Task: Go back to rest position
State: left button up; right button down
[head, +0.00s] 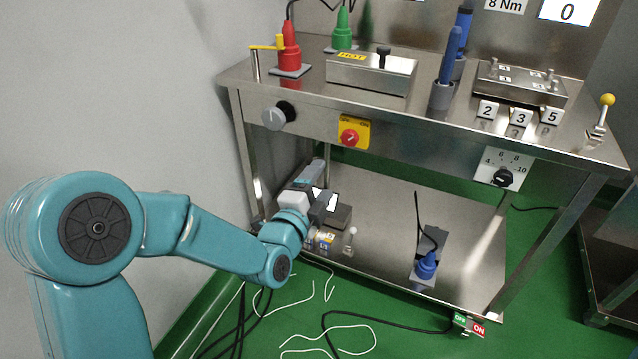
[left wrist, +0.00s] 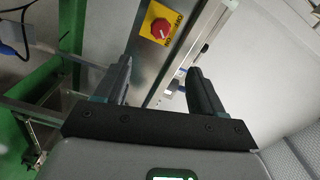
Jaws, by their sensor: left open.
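My left gripper (head: 325,184) is at the front left of the steel bench (head: 225,78), below its tabletop and over the lower shelf. The arm reaches it from the left, bent at the elbow. In the left wrist view the two dark fingers of this gripper (left wrist: 158,82) stand apart with nothing between them. Beyond them is the yellow panel with the red rotary knob (left wrist: 160,28). My right gripper is in neither view.
The lower shelf (head: 385,225) holds a blue plug (head: 426,265) and a small lever (head: 350,240). The red-knob panel (head: 349,133) and a grey dial (head: 277,116) are on the bench front. Cables (head: 345,328) lie on the green floor. A wall is at left.

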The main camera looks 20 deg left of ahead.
pick_arm(q)
jog(key=s+d+f+n+g, duration=0.1)
jog(key=s+f+g, duration=0.2)
jog(key=f, duration=0.6)
jog(key=s+d+f+n+g+h, duration=0.1)
jog(key=s+f+g, duration=0.15)
jog(key=f, duration=0.55)
jog(key=s+d+f+n+g, duration=0.2)
jog(key=s+f+g, duration=0.1)
jog(key=f, duration=0.6)
jog(key=s+d+f+n+g+h, duration=0.1)
jog(key=s+d+f+n+g, duration=0.1)
jog(key=s+f+n+g, duration=0.45)
jog(key=s+d+f+n+g+h, duration=0.15)
jog(key=s+f, duration=0.25)
jog(key=s, duration=0.5)
jog(key=s+d+r+n+p, duration=0.1)
jog(key=s+r+n+p, duration=0.1)
jog(key=r+p, duration=1.3)
jog(key=s+d+r+n+g+p, duration=0.1)
jog(key=s+r+n+p, duration=0.1)
jog(key=r+p, duration=1.3)
jog(key=shift+r+n+p, duration=0.4)
jog(key=shift+r+n, duration=0.05)
jog(key=shift+n, duration=0.35)
